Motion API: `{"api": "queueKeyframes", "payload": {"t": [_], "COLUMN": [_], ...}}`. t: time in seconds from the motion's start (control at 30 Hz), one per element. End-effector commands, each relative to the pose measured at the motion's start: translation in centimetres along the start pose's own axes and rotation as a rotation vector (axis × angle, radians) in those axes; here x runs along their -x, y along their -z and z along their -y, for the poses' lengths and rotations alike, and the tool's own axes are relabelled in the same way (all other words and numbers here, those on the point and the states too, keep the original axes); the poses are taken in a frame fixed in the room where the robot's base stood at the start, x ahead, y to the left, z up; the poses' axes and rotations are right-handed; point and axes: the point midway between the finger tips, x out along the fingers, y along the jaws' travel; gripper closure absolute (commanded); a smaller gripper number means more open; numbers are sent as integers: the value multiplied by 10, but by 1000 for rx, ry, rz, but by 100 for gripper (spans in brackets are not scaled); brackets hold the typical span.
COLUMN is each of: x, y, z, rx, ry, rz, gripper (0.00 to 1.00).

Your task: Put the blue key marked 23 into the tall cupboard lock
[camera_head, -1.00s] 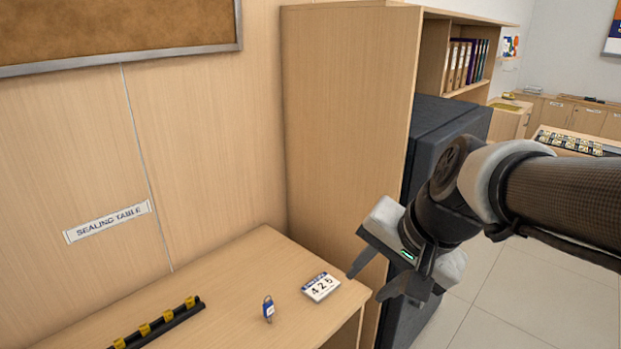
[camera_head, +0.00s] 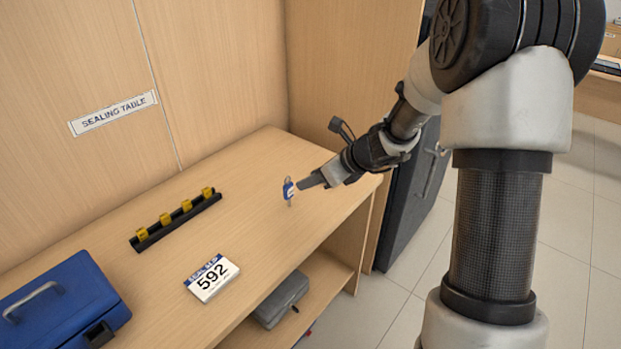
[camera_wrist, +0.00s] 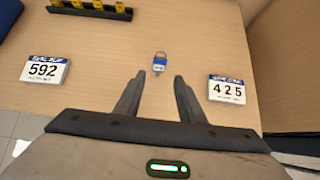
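The blue key (camera_head: 289,190) has a blue tag and a metal ring. It is on the wooden table, near the table's right end; the number on its tag is too small to read. In the wrist view the key (camera_wrist: 159,64) is just ahead of my fingertips, about midway between them. My gripper (camera_head: 307,181) is low over the table beside the key. In the wrist view my gripper (camera_wrist: 156,78) is open, with nothing between its fingers. I cannot make out the tall cupboard lock in any view.
A card marked 592 (camera_head: 211,278) and a card marked 425 (camera_wrist: 227,89) lie on the table (camera_head: 150,300). A black rack with yellow pieces (camera_head: 176,220) and a blue case (camera_head: 62,308) are further left. A wooden panel (camera_head: 345,70) stands behind my arm.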

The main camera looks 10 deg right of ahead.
Motion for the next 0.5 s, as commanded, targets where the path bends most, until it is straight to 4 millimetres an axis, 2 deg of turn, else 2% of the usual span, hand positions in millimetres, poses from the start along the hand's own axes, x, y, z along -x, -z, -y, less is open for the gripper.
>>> {"api": "queueKeyframes", "payload": {"t": [0.5], "x": [-43], "y": [2], "z": [-1], "rx": [4], "ry": [-3], "rz": [-1], "gripper": [64]}}
